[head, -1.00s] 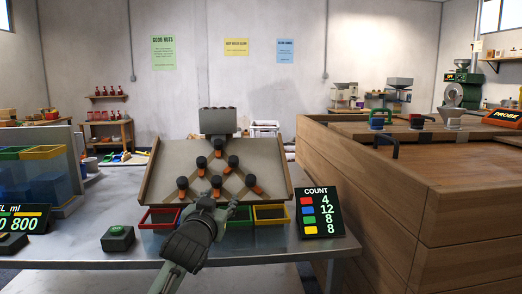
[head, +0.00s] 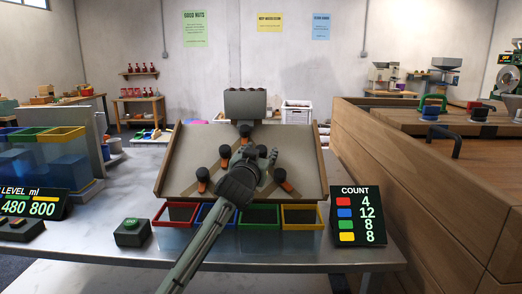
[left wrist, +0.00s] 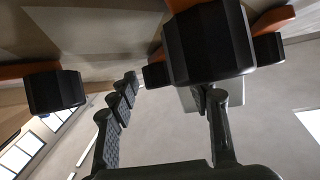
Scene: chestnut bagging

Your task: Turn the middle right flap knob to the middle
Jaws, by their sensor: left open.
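The sloped sorting board (head: 172,180) stands on the metal table and carries several flap knobs with dark heads and orange pointers. The middle right flap knob (head: 262,150) shows just behind my left gripper (head: 264,163). The gripper covers the lower middle knob in the head view. In the left wrist view my left gripper (left wrist: 172,95) has its fingers spread with nothing between them. A large dark knob head (left wrist: 208,43) is close to the right finger; I cannot tell whether they touch. The flap angle of the middle right knob is partly hidden. My right gripper is not in view.
Red (head: 160,223), blue, green and yellow bins sit below the board. A count display (head: 357,215) stands to the right and a green button box (head: 132,232) to the left. A wooden bench (head: 420,180) borders the right side.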

